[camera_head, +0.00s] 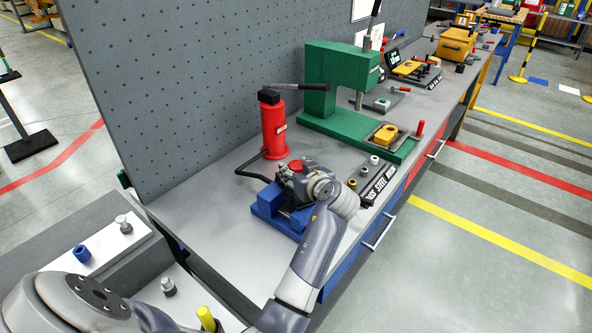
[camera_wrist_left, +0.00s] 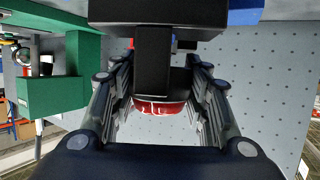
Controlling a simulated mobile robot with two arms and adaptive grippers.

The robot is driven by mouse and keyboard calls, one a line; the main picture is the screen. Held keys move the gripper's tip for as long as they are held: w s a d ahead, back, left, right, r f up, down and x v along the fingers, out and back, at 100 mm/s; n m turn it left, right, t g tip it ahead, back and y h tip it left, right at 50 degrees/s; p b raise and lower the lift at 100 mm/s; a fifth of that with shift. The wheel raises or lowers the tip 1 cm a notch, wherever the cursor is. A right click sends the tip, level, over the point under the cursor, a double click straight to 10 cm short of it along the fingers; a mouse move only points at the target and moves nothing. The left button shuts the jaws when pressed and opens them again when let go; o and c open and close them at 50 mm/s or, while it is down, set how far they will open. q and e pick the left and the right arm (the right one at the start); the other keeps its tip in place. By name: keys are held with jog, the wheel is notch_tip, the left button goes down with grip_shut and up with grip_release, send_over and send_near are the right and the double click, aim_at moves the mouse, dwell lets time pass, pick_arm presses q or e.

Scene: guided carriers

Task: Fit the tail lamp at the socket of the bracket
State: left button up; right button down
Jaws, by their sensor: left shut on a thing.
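My left gripper (camera_head: 290,172) is over the blue vise (camera_head: 268,205) on the bench. It is shut on the red tail lamp (camera_head: 296,165). In the left wrist view the lamp (camera_wrist_left: 158,107) shows between the two fingers (camera_wrist_left: 160,100). A black block-like part, apparently the bracket (camera_wrist_left: 153,52), is right beside the lamp in that view and covers part of it. I cannot tell whether the lamp touches it, and the socket is hidden. In the head view the gripper and wrist hide most of the bracket. My right gripper is not in view.
A red bottle jack (camera_head: 273,128) with a black handle stands behind the vise. A green press (camera_head: 342,72) stands farther along the bench. A dark rail with small fittings (camera_head: 378,186) lies right of the gripper. A grey pegboard (camera_head: 200,80) rises at the back. Bare bench (camera_head: 190,205) lies left of the vise.

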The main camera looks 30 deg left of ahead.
pick_arm(q)
jog(key=shift+f, duration=0.4)
jog(key=o, duration=1.2)
jog(key=shift+r, duration=0.1)
notch_tip(320, 180, up, 10)
jog(key=shift+f, duration=0.1)
